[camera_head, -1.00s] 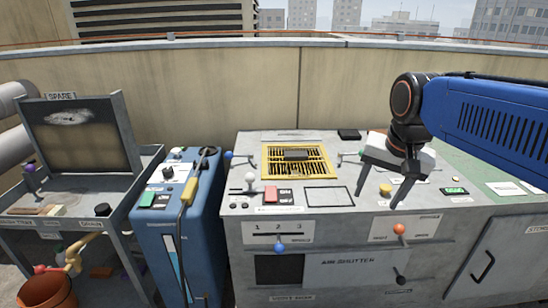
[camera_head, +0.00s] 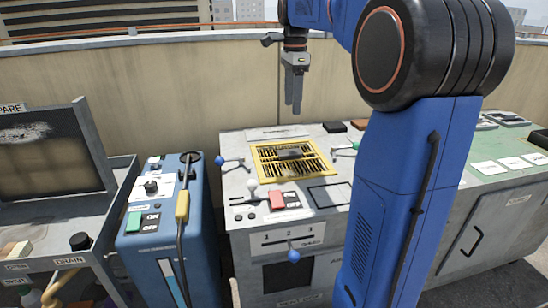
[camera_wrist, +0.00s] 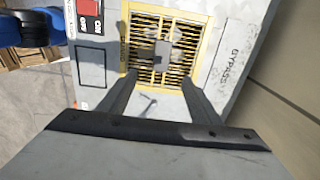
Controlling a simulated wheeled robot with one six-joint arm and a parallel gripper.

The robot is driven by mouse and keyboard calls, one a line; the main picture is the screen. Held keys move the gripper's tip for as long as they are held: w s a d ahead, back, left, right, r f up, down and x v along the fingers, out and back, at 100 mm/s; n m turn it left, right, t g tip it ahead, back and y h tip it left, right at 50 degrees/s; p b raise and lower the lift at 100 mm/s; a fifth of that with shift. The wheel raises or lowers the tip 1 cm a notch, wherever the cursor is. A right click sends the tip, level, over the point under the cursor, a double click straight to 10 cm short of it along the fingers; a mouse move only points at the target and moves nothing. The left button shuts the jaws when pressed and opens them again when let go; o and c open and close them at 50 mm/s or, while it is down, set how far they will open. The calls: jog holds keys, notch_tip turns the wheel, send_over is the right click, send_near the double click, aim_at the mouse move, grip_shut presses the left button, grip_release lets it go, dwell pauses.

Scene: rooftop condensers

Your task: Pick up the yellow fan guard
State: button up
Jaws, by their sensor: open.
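The yellow fan guard (camera_head: 306,158) is a square slatted frame lying flat on top of the grey cabinet (camera_head: 240,214), with a dark block at its middle. In the wrist view the guard (camera_wrist: 143,62) fills the upper middle, with a grey handle-like block (camera_wrist: 161,52) at its centre. My gripper (camera_head: 293,108) hangs above the guard, pointing down, with clear space between. In the wrist view my gripper's fingers (camera_wrist: 158,76) are spread apart with nothing between them.
A blue-knobbed lever (camera_head: 222,162) and a green-knobbed lever (camera_head: 354,144) flank the guard. A red button (camera_head: 277,200) sits in front. The blue machine (camera_head: 160,240) stands left of the cabinet. A beige wall (camera_head: 160,85) runs behind.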

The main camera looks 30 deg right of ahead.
aim_at(290, 152)
jog(key=f, duration=1.7)
jog(key=shift+w+f, duration=0.15)
jog(key=shift+w, duration=0.15)
jog(key=c, duration=1.4)
